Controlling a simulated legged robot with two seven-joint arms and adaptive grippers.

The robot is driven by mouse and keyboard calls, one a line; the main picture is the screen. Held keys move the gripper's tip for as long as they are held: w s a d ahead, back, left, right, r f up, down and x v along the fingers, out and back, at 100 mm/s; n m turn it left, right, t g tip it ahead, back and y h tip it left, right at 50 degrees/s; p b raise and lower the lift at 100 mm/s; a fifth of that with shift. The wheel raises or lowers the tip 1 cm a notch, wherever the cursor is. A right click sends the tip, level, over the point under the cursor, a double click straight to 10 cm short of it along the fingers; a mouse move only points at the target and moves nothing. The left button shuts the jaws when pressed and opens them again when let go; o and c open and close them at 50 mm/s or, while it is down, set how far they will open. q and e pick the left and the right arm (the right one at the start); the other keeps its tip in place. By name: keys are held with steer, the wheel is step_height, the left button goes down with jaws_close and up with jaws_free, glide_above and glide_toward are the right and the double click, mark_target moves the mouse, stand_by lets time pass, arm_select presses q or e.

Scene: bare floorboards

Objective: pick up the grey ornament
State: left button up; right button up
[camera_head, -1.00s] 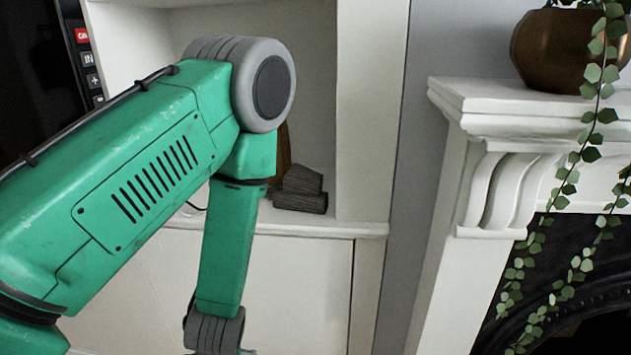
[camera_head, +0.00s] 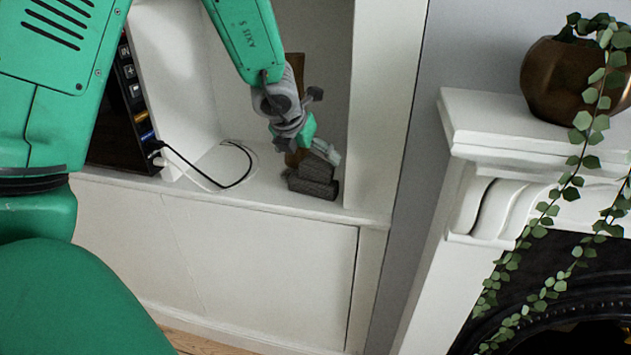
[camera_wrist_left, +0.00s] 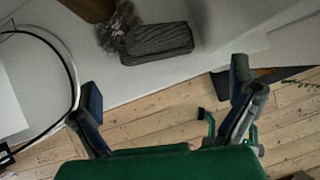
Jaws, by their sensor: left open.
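The grey ornament (camera_head: 314,181) is a dark, ridged block-like piece on the white shelf, close to its front edge and beside the right upright. It also shows at the top of the left wrist view (camera_wrist_left: 157,43), where a rougher grey part sits at its left end. My left gripper (camera_head: 322,152) is just above the ornament in the head view and partly hides it. In the left wrist view the fingers (camera_wrist_left: 165,84) are spread wide with nothing between them, and the ornament lies beyond them. Whether a finger touches it I cannot tell. My right gripper is not in view.
A brown upright object (camera_head: 293,72) stands behind the ornament. A black cable (camera_head: 240,165) loops on the shelf (camera_head: 262,193) to the left, by a dark device with buttons (camera_head: 137,100). A white mantelpiece (camera_head: 540,140) with a trailing plant in a bronze pot (camera_head: 568,80) is at right.

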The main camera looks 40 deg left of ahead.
mark_target(313, 168)
arm_select(q)
steer(key=x, duration=1)
steer(key=shift+a+r+p, duration=0.15)
steer(key=shift+a+p, duration=0.15)
steer(key=shift+a, duration=0.05)
steer(key=shift+w+d, duration=0.15)
steer(key=shift+d, duration=0.2)
steer(key=shift+a, duration=0.15)
steer(key=c, duration=1)
steer(key=shift+a, duration=0.2)
steer(key=shift+c, duration=0.9)
